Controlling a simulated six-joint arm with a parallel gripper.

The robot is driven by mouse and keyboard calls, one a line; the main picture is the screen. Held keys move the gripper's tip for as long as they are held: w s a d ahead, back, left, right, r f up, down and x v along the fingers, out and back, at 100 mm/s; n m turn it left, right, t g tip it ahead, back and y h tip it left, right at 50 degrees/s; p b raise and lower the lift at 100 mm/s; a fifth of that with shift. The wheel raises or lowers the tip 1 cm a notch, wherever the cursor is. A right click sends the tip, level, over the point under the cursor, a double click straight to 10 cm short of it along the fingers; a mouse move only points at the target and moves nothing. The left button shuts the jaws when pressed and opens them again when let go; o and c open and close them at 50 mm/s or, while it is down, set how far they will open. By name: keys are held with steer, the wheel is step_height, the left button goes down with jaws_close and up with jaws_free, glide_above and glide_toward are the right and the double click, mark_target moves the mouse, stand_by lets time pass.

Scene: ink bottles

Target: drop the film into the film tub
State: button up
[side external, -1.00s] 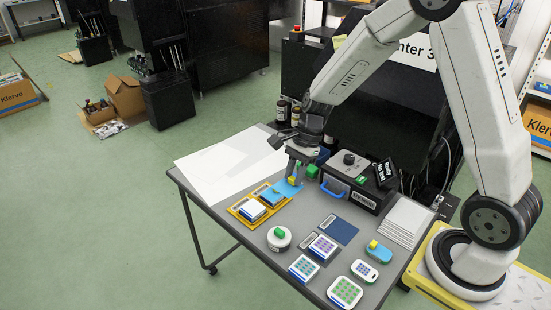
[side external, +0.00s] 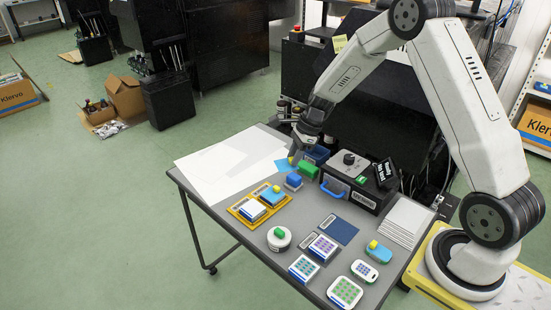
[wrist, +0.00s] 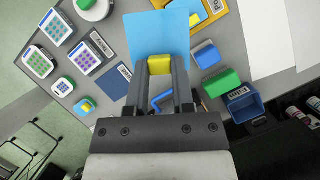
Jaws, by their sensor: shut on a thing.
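The film is a thin light-blue sheet (wrist: 150,35) with a yellow grip block (wrist: 159,65). My gripper (wrist: 160,80) is shut on that yellow block and holds the film above the table. In the side view my gripper (side external: 296,153) is near the table's back edge, with the film (side external: 282,166) hanging out to its left. The film tub is a small open blue bin (wrist: 243,104) labelled FILM, to the right of my gripper in the wrist view. In the side view the tub (side external: 317,154) is just right of my gripper.
A green block (side external: 309,170) and a blue-and-white block (side external: 293,181) stand close to the tub. A yellow tray (side external: 238,212) holds blocks. A black box with a blue handle (side external: 357,183) stands to the right. White sheets (side external: 225,160) cover the left side.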

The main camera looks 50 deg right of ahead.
steer(key=w+d+f+m+h, duration=0.1)
steer(key=w+d+f+m, duration=0.1)
steer(key=d, duration=0.6)
steer(key=w+d+f+m+t+h, duration=0.1)
steer(key=w+d+f+m, duration=0.1)
steer(key=d+f+m, duration=0.2)
steer(key=w+d+f+m+t+h, duration=0.1)
steer(key=d+m, duration=0.5)
steer(key=d, duration=0.6)
steer(key=shift+w+f+h, duration=0.4)
steer(key=shift+w+f, duration=0.15)
steer(key=shift+f, duration=0.65)
steer(key=shift+f, duration=0.15)
steer(key=shift+f, duration=1.8)
steer(key=o, duration=1.3)
steer(key=shift+c, duration=0.2)
